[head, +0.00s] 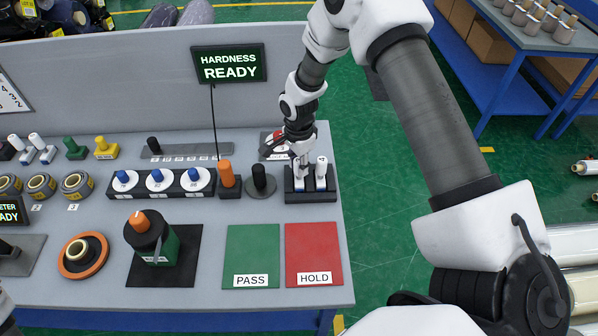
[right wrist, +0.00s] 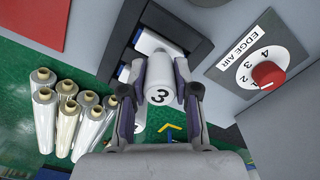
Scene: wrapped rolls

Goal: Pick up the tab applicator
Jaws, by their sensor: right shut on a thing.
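A black two-slot rack (head: 311,197) stands at the right end of the grey bench. A white and blue tab applicator (head: 321,174) stands upright in its right slot. My right gripper (head: 300,158) is over the left slot, shut on another white applicator (head: 299,184). In the right wrist view the held applicator (right wrist: 158,80) shows a "3" on its white end, between the two fingers of my right gripper (right wrist: 158,92). It is still at the rack (right wrist: 182,22); whether its lower end is clear of the slot cannot be told.
A red HOLD mat (head: 314,250) and a green PASS mat (head: 252,250) lie in front of the rack. An orange-topped tool (head: 229,176) and a black peg (head: 259,180) stand to its left. The EDGE AIR dial (right wrist: 264,75) is close beside the gripper.

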